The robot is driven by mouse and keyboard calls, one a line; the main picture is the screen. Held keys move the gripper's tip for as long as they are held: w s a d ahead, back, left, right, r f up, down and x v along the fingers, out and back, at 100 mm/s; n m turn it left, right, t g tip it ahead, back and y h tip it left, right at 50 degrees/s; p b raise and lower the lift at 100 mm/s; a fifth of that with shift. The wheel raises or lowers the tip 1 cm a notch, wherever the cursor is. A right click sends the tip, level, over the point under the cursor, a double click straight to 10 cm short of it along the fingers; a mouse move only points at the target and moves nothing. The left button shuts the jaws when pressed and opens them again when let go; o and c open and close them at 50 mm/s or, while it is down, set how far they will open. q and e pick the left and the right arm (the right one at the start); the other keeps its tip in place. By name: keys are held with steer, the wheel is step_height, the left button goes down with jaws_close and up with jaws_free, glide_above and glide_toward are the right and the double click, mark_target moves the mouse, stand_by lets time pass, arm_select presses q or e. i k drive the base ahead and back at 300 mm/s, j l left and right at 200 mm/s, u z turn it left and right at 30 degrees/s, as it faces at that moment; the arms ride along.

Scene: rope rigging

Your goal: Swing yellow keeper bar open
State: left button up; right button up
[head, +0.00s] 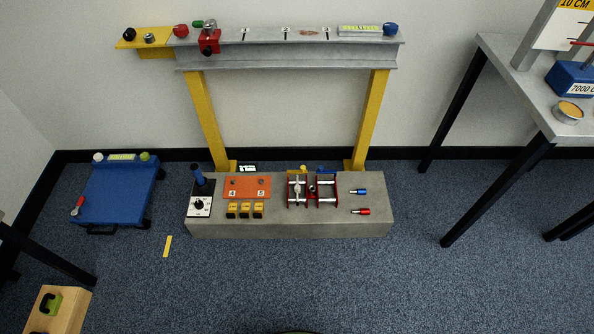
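A red-framed fixture (290,203) with silver rods stands on a grey concrete block (340,228) below a gantry. A small yellow piece (303,168) shows at the fixture's back edge, beside a small blue piece (326,169). The yellow piece may be the keeper bar; it is too small to tell whether it is open or shut. A yellow end plate (128,43) sits at the left end of the grey beam (290,57). Neither of my grippers is in view.
Yellow posts (205,120) hold the beam, with a red trolley (208,47) on it. An orange plate (247,187) and blue and red pins (361,211) lie on the block. A blue cart (115,195) stands left, a table (505,70) right.

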mark_target(303, 172)
steer(key=i+j, duration=0.15)
steer(key=i, duration=0.25)
steer(key=i+j+z, duration=0.1)
steer(key=i, duration=0.35)
steer(key=i+j, duration=0.15)
steer(key=i, duration=0.25)
steer(key=i+z, duration=0.15)
steer(key=z, duration=1)
